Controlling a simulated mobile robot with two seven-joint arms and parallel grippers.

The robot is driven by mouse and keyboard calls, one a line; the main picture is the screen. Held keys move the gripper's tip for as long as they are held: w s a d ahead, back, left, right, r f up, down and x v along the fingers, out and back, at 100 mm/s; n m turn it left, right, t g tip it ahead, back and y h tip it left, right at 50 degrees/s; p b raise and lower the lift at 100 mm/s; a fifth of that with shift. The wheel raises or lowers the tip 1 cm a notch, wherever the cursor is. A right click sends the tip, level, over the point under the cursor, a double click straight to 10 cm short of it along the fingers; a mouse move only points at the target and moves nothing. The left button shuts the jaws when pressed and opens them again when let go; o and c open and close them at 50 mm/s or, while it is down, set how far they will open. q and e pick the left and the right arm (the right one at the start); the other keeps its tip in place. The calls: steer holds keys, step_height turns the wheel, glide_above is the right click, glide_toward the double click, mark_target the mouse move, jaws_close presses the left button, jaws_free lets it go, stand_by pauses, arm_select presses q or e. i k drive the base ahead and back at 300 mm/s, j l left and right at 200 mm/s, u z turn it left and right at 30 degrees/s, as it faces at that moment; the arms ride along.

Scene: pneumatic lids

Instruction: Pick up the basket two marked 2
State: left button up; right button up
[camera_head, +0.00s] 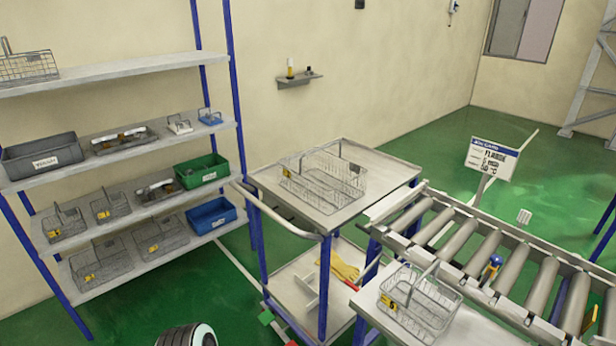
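Several wire baskets with yellow tags are in view, and the numbers on the tags are too small to read, so I cannot tell which is marked 2. One wire basket (336,183) stands on the top of the trolley. Another wire basket (427,306) with a raised handle stands on the table at the lower right. On the left shelf, wire baskets stand on the third level (66,225) and (112,208), and on the bottom level (103,262) and (163,238). Neither of my grippers can be made out in the view.
The trolley (385,166) stands beside a roller conveyor (480,235). A sign (493,160) rises behind the conveyor. The shelf also holds a grey bin (25,163), a green bin (190,178) and a blue bin (204,222). Green floor is open between shelf and trolley.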

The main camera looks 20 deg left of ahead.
mark_target(354, 168)
steer(key=i+j, duration=0.1)
steer(key=j, duration=0.25)
steer(key=i+j, duration=0.15)
steer(key=j, duration=0.25)
steer(key=i+j, duration=0.1)
steer(key=j, duration=0.25)
steer(key=i+j, duration=0.15)
steer(key=j, duration=0.2)
steer(key=i+j, duration=0.1)
steer(key=j, duration=0.25)
steer(key=i+j, duration=0.15)
steer(key=j, duration=0.25)
